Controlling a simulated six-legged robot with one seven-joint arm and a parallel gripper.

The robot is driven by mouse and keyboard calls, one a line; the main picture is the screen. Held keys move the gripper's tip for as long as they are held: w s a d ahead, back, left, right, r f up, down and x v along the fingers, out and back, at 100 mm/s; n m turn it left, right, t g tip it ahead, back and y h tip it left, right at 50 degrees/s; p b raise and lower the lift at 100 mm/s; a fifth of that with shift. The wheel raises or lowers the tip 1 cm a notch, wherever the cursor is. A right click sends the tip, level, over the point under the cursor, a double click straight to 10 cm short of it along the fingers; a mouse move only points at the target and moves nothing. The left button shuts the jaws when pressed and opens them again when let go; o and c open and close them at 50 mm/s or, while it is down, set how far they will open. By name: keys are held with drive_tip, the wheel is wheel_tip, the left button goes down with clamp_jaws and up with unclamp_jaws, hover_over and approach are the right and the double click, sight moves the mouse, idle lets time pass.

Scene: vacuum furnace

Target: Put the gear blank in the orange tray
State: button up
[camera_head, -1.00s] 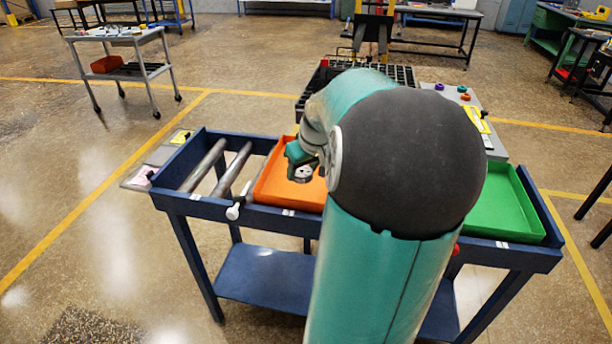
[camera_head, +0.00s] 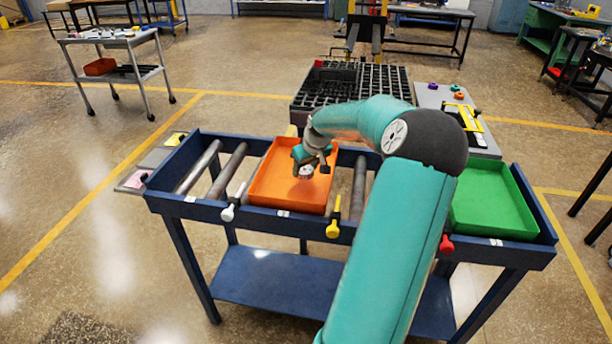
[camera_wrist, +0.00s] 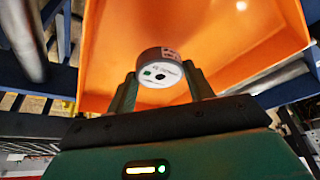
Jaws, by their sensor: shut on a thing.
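The gear blank (camera_wrist: 160,73) is a short grey disc with a pale, marked face and a dark centre hole. My gripper (camera_wrist: 160,84) is shut on it, one finger on each side. In the head view my gripper (camera_head: 307,168) is over the orange tray (camera_head: 268,190), and the blank shows small below it. The orange tray (camera_wrist: 110,65) fills most of the wrist view behind the blank. Whether the blank touches the tray floor I cannot tell. The tray sits on the blue roller cart and looks otherwise empty.
The blue cart (camera_head: 275,275) has bare rollers beside the orange tray and a green tray (camera_head: 490,207) at right. White, yellow (camera_head: 334,220) and red (camera_head: 446,244) handles stick out along its front. A black gridded rack (camera_head: 350,85) stands behind.

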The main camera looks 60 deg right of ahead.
sight(308, 171)
drive_tip(key=shift+w+d+f, duration=0.2)
drive_tip(key=shift+f, duration=1.55)
drive_tip(key=shift+f, duration=0.15)
drive_tip(key=o, duration=1.2)
drive_tip(key=shift+o, duration=0.2)
